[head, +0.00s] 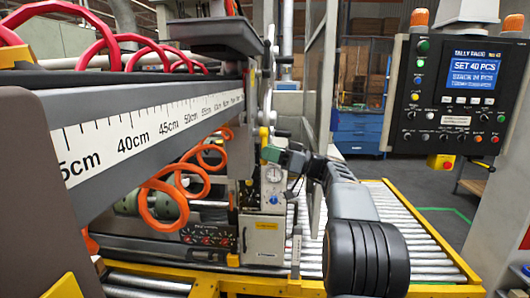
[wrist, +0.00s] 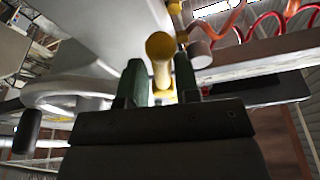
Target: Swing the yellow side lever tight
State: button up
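The yellow side lever (wrist: 161,62) shows in the wrist view as a rod with a round end. It stands between the two dark green fingers of my gripper (wrist: 160,72), with a narrow gap visible on each side. My gripper is open around the lever, and contact is not clear. In the head view my gripper (head: 270,154) is at the upper part of the grey post beside the scale beam. A small yellow part of the lever (head: 263,134) shows just above the fingers; the rest is hidden by them.
A white measuring beam (head: 150,130) runs in from the left, with orange coiled hoses (head: 165,195) below it. A gauge box (head: 268,190) sits just under my gripper. A roller conveyor (head: 400,220) lies below, and a control panel (head: 455,95) hangs at right.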

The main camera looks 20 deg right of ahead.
jog(key=shift+w+d+f+n+g+b, duration=0.15)
jog(key=shift+n+b, duration=0.35)
jog(key=shift+n, duration=0.05)
jog(key=shift+w+d+f+n+g+b, duration=0.1)
jog(key=shift+d+n+g+b, duration=0.05)
jog(key=shift+n+b, duration=0.4)
jog(key=shift+w+d+r+n+g+y+b, duration=0.15)
jog(key=shift+w+n+y+b, duration=0.1)
jog(key=shift+n, duration=0.35)
jog(key=shift+w+d+n+g+y+b, duration=0.15)
jog(key=shift+n+b, duration=0.1)
jog(key=shift+n, duration=0.35)
jog(key=shift+a, duration=0.1)
jog(key=b+v, duration=0.1)
jog(key=v, duration=0.7)
jog(key=shift+s+d, duration=0.25)
jog(key=shift+s, duration=0.05)
